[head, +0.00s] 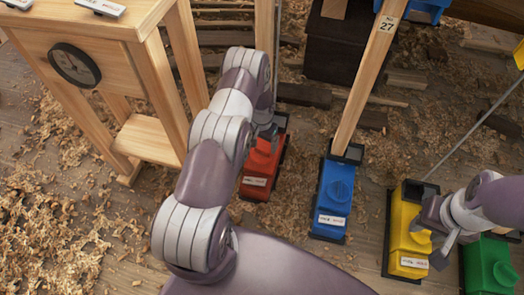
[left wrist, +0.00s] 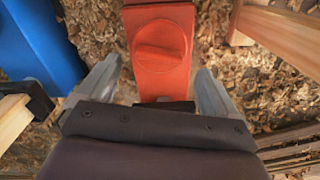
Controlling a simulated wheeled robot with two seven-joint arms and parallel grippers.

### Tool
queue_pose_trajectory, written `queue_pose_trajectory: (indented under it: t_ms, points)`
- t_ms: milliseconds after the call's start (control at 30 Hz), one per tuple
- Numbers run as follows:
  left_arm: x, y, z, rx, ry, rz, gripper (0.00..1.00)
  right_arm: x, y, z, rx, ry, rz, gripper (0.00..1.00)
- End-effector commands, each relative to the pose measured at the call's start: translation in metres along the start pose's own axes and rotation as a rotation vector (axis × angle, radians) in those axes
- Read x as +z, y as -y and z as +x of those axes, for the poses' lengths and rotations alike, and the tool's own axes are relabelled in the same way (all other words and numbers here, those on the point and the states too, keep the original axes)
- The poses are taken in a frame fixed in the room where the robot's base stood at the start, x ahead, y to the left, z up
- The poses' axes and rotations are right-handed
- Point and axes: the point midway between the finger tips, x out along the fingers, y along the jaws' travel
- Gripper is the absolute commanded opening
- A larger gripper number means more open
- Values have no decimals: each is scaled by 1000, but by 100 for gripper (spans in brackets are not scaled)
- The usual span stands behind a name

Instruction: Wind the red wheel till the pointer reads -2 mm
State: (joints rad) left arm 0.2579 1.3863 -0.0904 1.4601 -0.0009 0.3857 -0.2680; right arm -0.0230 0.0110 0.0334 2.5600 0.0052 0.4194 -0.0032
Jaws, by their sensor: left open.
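The red wheel (left wrist: 158,40) is a round knob with a raised bar on top of the red jack (left wrist: 160,78). In the head view the red jack (head: 258,172) stands on the floor, partly behind my left arm. My left gripper (head: 266,132) is over the back of it, largely hidden by its own arm. In the left wrist view my left gripper's fingers (left wrist: 157,90) are wide apart and empty, with the wheel ahead of them. The round dial (head: 74,64) is on the wooden stand; its pointer reading is too small to tell. My right gripper (head: 432,238) has its fingers apart beside the yellow jack's wheel.
A blue jack (head: 333,198) stands right of the red one, with a wooden post (head: 370,75) rising from it, tagged 27. A yellow jack (head: 405,228) and a green jack (head: 490,265) stand further right. The wooden stand (head: 150,138) is to the left. Shavings cover the floor.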

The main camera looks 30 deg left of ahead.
Motion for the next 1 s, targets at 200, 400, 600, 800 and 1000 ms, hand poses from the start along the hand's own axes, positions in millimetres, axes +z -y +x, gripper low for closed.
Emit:
queue_pose_trajectory:
  t_ms: [200, 400, 600, 800, 1000]
  points:
    - [0, 0, 38, 0, 0, 0, 94, 3, 0, 22, 0, 0, 0, 38]
    - [0, 0, 41, -1, -1, 0, 94, 3, 0, 22, 0, -1, 0, 38]
    - [0, 0, 41, 0, -1, -1, 74, 2, 0, 22, 0, -1, 0, 38]
    - [0, 0, 41, 0, 0, 0, 38, 2, 0, 22, 0, 0, 0, 38]
    - [0, 0, 40, 0, 0, 23, 38, 2, 0, 21, 0, 0, 0, 38]
